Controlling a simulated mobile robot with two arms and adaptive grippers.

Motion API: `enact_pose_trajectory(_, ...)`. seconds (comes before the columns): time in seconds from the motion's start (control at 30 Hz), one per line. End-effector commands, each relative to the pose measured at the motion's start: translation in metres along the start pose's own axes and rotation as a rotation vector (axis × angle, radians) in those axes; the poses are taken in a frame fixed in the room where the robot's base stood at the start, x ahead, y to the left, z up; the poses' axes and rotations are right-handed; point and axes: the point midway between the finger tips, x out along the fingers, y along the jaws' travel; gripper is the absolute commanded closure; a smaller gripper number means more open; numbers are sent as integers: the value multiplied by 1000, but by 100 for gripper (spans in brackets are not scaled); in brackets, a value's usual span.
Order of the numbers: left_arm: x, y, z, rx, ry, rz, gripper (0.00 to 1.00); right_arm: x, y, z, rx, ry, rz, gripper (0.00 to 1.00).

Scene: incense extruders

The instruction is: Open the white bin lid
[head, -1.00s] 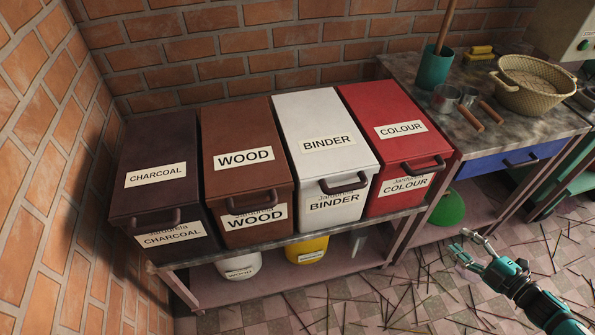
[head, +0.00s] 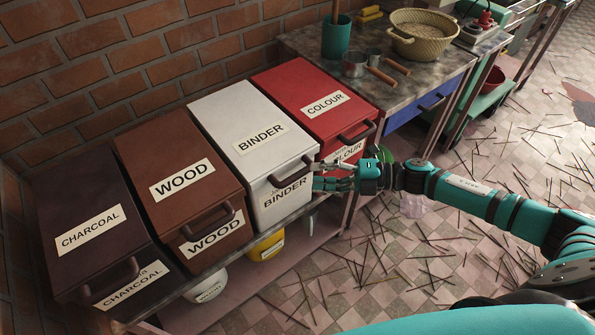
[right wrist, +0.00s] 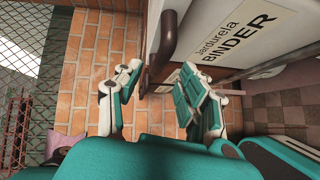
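The white bin (head: 246,128) labelled BINDER stands between the brown WOOD bin and the red COLOUR bin. Its white lid (head: 222,108) is closed, with a dark handle (head: 291,171) on the front edge. My right gripper (head: 322,176) is at the right end of this handle, in front of the white bin's right corner. In the right wrist view, the right gripper (right wrist: 157,78) has its fingers spread apart with nothing between them. My left gripper is not in view.
The red bin (head: 305,95) is close on the right, the brown bin (head: 165,160) and dark charcoal bin (head: 85,205) on the left. A workbench (head: 300,42) with a basket (head: 420,35) stands beyond. Sticks litter the floor (head: 400,262).

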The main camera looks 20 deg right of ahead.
Motion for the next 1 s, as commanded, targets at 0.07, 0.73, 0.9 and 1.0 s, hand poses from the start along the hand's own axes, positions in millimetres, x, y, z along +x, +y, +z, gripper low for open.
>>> enact_pose_trajectory(0.07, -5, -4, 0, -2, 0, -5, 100, 18, 3, 0, 0, 2, 5, 60)
enact_pose_trajectory(0.73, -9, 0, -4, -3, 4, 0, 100, 58, 0, 0, 0, -1, 0, 63)
enact_pose_trajectory(0.9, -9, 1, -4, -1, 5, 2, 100, 57, 0, 0, 0, -1, 0, 85)
enact_pose_trajectory(1.0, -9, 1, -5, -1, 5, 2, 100, 57, 0, 0, 0, -1, 0, 98)
